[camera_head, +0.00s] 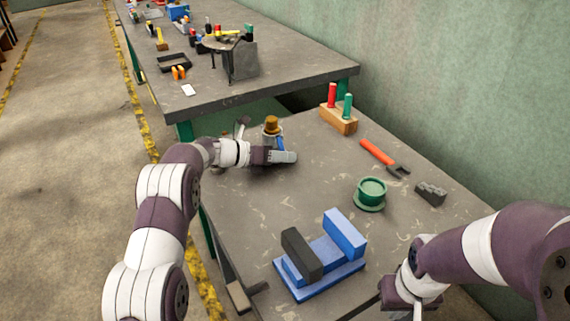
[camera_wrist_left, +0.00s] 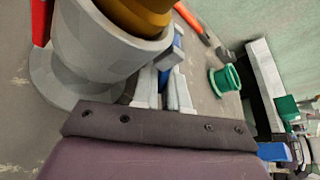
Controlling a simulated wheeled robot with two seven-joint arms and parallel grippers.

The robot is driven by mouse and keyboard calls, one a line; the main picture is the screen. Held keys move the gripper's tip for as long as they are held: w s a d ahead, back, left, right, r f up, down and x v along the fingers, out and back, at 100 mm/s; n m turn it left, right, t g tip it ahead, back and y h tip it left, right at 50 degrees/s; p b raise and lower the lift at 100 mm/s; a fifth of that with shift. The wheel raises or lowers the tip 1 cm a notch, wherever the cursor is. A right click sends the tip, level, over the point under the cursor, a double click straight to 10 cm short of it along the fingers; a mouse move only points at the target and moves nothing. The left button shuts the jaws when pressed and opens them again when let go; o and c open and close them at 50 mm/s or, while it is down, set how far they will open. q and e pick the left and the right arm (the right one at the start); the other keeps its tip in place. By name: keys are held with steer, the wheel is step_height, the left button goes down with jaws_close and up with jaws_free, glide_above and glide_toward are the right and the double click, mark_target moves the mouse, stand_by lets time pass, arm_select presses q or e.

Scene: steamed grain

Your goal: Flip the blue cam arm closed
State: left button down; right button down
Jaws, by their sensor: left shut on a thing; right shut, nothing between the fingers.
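The blue cam arm (camera_head: 281,143) is beside a pale grey round fixture with an amber cylinder (camera_head: 272,125) in its top. In the left wrist view the cam arm (camera_wrist_left: 179,52) runs from the side of the grey cup (camera_wrist_left: 95,48) down between my fingers. My left gripper (camera_head: 290,157) is low beside the fixture; in the wrist view its fingers (camera_wrist_left: 163,92) are shut on the cam arm. The fingers hide part of the arm. My right gripper (camera_head: 412,300) is shut and empty near the table's front right, its tips hard to make out.
A blue vise with a dark jaw (camera_head: 320,268) stands at the front. A green flanged part (camera_head: 371,193), a dark stepped block (camera_head: 431,194), orange-handled pliers (camera_head: 380,153) and a wooden block with red and green pegs (camera_head: 339,121) lie to the right. Bare tabletop separates them.

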arm_select(q)
steer(key=shift+f, duration=0.1)
stand_by(0.5)
steer(key=c, duration=1.2)
jaws_free()
steer(key=shift+c, duration=0.2)
